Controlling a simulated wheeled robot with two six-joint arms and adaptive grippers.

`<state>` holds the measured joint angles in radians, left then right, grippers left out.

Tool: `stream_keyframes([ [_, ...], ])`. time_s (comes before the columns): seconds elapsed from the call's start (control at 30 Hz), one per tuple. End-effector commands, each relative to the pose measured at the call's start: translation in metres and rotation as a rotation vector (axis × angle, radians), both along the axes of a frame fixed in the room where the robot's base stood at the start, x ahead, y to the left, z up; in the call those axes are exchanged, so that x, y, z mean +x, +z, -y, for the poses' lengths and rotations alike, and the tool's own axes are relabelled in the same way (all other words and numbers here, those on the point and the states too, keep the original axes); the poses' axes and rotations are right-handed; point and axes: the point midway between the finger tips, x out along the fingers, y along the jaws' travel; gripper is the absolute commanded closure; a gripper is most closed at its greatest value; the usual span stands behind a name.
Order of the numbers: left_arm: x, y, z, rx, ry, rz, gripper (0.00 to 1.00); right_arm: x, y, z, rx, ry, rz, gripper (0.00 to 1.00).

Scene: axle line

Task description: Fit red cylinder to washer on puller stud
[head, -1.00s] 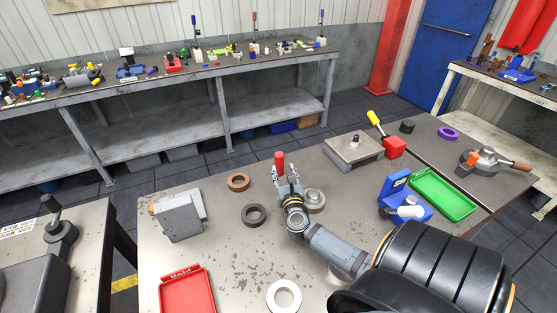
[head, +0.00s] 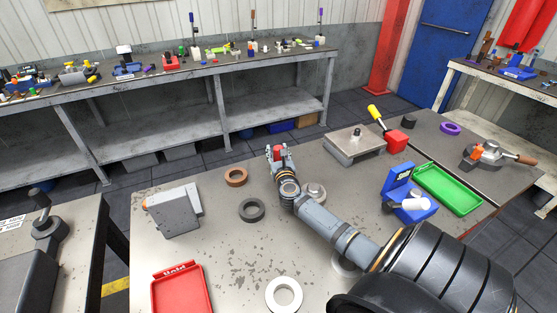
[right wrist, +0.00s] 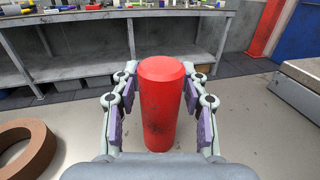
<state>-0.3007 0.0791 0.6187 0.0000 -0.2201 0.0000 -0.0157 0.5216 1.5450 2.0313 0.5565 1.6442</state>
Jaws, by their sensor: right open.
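The red cylinder (head: 278,150) stands upright on the workbench; in the right wrist view it (right wrist: 162,103) fills the middle. My right gripper (head: 279,158) is open around it. In the right wrist view its fingers (right wrist: 161,103) are on both sides of the cylinder, with narrow gaps showing. A grey block (head: 340,145) with a short dark stud (head: 357,132) on top sits at the back of the bench. A washer on that stud is too small to make out. My left gripper is not in view.
A brown ring (head: 236,177), a dark ring (head: 252,211) and a steel ring (head: 315,192) lie near my right gripper. A white ring (head: 284,296) and red tray (head: 180,290) are in front. A blue fixture (head: 409,196) and green tray (head: 448,189) are right.

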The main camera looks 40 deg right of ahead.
Motion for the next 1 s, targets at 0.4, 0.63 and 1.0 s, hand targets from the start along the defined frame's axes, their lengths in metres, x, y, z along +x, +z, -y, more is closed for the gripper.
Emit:
stream_keyframes([
  [0.4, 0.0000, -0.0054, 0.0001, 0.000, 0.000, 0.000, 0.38, 0.0107, 0.0000, 0.0073, -0.001, 0.000, -0.002, 0.67],
  [0.63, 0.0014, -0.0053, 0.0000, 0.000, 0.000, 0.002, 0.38, 0.0104, -0.0002, 0.0073, 0.000, 0.000, -0.001, 0.98],
  [1.0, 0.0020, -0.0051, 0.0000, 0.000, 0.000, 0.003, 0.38, 0.0106, 0.0001, 0.0070, -0.001, 0.000, -0.001, 1.00],
])
